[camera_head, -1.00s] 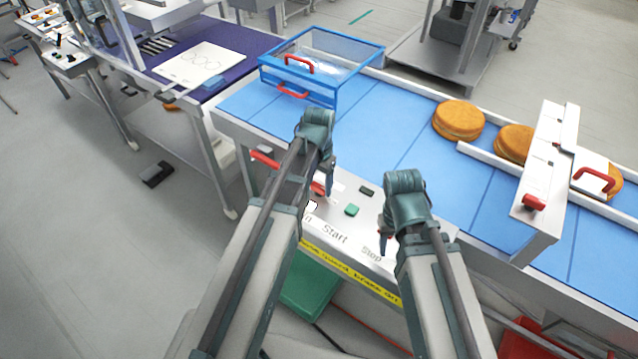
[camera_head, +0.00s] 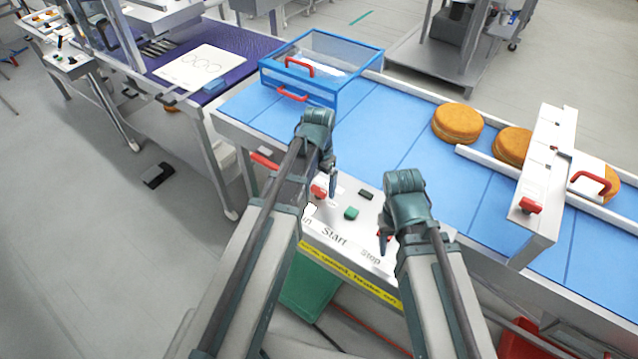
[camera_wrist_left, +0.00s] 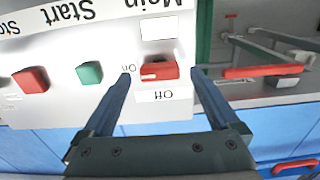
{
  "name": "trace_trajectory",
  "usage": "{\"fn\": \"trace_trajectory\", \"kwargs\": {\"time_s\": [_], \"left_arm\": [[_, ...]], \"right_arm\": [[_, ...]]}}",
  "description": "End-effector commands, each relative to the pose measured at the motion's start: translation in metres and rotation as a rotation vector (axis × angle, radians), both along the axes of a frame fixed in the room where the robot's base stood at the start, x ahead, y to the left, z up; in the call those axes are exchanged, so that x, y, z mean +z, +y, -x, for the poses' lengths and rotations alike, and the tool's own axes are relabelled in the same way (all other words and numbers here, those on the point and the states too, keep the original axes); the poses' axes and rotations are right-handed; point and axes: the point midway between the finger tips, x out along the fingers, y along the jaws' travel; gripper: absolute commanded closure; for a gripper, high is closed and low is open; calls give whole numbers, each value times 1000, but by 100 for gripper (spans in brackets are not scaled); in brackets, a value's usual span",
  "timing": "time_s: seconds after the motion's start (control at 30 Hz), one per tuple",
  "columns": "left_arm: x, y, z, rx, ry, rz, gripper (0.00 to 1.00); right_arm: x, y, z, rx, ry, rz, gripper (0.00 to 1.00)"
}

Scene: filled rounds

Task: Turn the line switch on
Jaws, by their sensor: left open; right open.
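The line switch is a small red knob on the white control panel, under the word Main, with On and Off marks beside it. The switch (camera_wrist_left: 160,72) is in the middle of the left wrist view, and its red top (camera_head: 319,192) shows in the head view. My left gripper (camera_wrist_left: 161,76) is open, with one finger on each side of the switch; I cannot tell whether they touch it. In the head view my left gripper (camera_head: 322,196) is over the panel's left part. My right gripper (camera_head: 384,245) hangs near the Stop button, its jaws mostly hidden.
The green Start button (camera_wrist_left: 89,73) and the red Stop button (camera_wrist_left: 31,79) are beside the switch. A red handle (camera_head: 264,160) is left of the panel. Behind are the blue conveyor (camera_head: 385,140), a blue-framed box (camera_head: 322,68) and round cakes (camera_head: 457,122).

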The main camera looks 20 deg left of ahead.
Motion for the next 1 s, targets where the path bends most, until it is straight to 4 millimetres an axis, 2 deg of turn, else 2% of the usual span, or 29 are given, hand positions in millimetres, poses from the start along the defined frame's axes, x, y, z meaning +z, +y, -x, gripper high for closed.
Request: {"fn": "trace_trajectory", "kwargs": {"time_s": [0.03,0.7,0.83,1.0], "left_arm": [[11,0,0,0,0,0,5],[109,0,0,-1,0,0,5],[121,0,0,-1,0,0,5],[125,0,0,-1,0,0,5]], "right_arm": [[11,0,0,0,0,0,50],[109,0,0,-14,-1,-2,50],[121,0,0,-13,0,-2,50],[125,0,0,-12,1,-2,50]]}}
